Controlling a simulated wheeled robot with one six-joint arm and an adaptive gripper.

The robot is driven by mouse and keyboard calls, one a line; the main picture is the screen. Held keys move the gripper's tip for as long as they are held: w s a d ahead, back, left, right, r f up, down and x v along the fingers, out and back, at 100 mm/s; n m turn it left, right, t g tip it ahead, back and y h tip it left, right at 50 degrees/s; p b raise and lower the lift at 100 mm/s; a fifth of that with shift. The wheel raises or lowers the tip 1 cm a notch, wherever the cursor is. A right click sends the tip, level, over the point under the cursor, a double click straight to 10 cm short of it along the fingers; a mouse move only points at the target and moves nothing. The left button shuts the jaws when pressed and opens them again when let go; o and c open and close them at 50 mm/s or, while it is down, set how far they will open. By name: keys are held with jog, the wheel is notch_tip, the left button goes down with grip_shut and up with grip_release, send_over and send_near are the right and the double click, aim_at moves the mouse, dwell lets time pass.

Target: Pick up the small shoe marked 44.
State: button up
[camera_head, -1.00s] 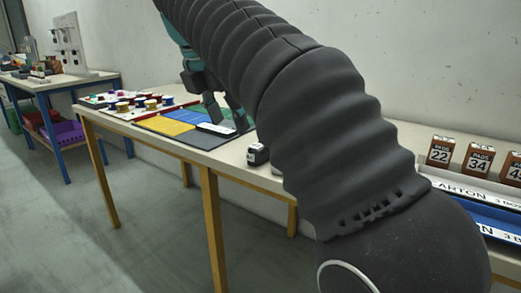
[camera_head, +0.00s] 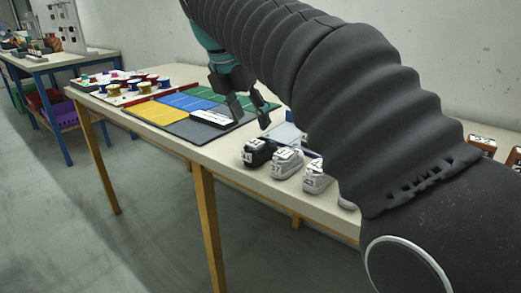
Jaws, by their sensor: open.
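A row of small shoes stands near the front edge of the table (camera_head: 225,152). The leftmost is a black shoe (camera_head: 257,153) with a white label. To its right are a light grey shoe (camera_head: 287,163) and another pale shoe (camera_head: 317,177). A further pale shoe (camera_head: 346,204) is mostly hidden behind my arm. I cannot read the numbers on their labels. My gripper (camera_head: 249,113) is open and empty, with its fingers pointing down. In the picture it is above the black shoe, near the right end of the coloured mat.
Several coloured spools (camera_head: 115,90) stand farther left. A grey item (camera_head: 284,134) lies behind the shoes. Brown boxes (camera_head: 483,144) are at the right.

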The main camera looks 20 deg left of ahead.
aim_at(259, 140)
jog(key=b+x, duration=0.1)
jog(key=x, duration=0.7)
jog(key=shift+w+f, duration=0.15)
jog(key=shift+f, duration=0.05)
jog(key=c, duration=0.9)
